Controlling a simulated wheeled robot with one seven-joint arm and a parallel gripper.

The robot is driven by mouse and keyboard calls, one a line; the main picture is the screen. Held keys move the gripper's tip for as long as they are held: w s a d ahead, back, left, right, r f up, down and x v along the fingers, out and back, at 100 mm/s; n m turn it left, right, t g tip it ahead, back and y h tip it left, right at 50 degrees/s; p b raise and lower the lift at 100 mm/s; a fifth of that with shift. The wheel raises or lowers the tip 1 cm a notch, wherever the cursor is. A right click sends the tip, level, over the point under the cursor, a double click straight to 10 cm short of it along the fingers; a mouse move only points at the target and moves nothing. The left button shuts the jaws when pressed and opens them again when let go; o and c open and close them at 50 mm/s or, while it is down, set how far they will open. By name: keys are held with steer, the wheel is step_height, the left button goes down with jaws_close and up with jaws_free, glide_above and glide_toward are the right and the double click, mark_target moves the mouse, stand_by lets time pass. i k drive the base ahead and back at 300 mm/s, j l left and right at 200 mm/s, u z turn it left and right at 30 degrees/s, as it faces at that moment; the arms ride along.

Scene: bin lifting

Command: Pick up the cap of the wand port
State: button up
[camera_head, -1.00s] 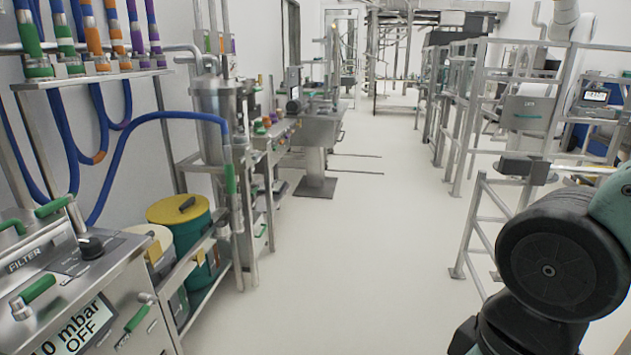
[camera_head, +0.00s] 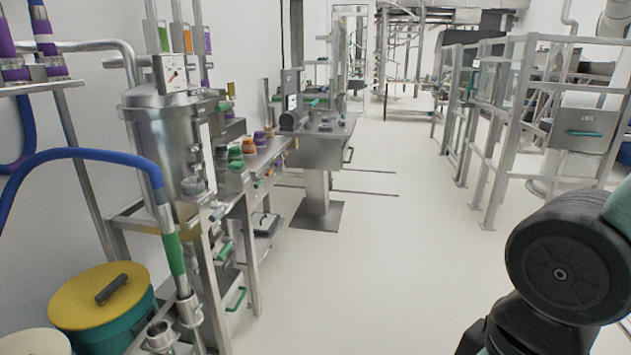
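A wand (camera_head: 168,235) with a green grip on a blue hose stands upright in a metal holder at the lower left. An open-looking round metal port (camera_head: 160,336) is beside the holder's foot. I cannot tell for sure which piece is the wand port's cap. Several small green, orange and purple caps (camera_head: 248,146) stand on the steel bench behind the vessel. My gripper is out of view.
A steel vessel (camera_head: 165,140) with a gauge stands on the left frame. A teal drum with a yellow lid (camera_head: 98,296) is at the lower left. Steel railings (camera_head: 505,130) line the right side. The pale floor (camera_head: 390,260) between is clear.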

mark_target(222, 148)
steer(key=i+u, duration=0.1)
steer(key=i, duration=0.75)
steer(key=i+l+u, duration=0.1)
steer(key=i, duration=0.75)
steer(key=i+l+u, duration=0.15)
steer(key=u, duration=0.95)
